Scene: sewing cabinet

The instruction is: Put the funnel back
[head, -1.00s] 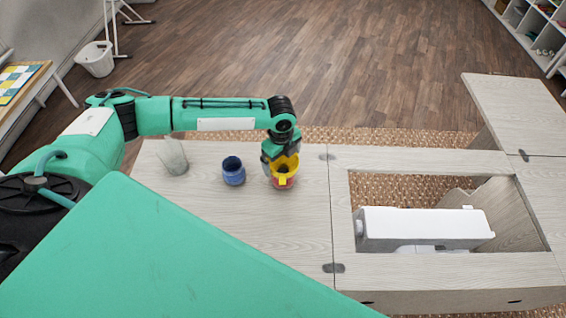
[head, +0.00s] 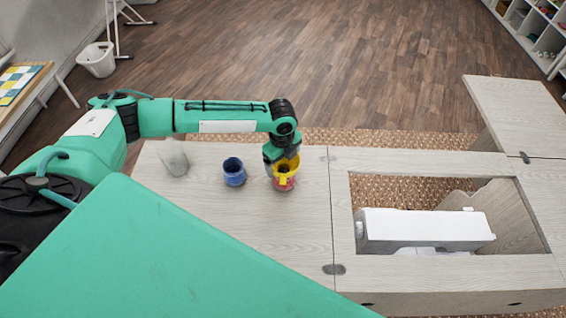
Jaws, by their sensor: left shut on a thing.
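The yellow funnel (head: 287,165) is at the mouth of a red jar (head: 284,184) on the left leaf of the cabinet top. My left gripper (head: 275,158) comes down from behind and is shut on the funnel at its back left side. The gripper and funnel hide most of the jar's mouth, so I cannot tell how deep the funnel sits. My right gripper is not in view.
A blue jar (head: 234,173) stands left of the red jar, and a clear glass-like container (head: 173,158) farther left. To the right, a white sewing machine (head: 425,228) lies in the cabinet opening (head: 455,262). The front of the left leaf is clear.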

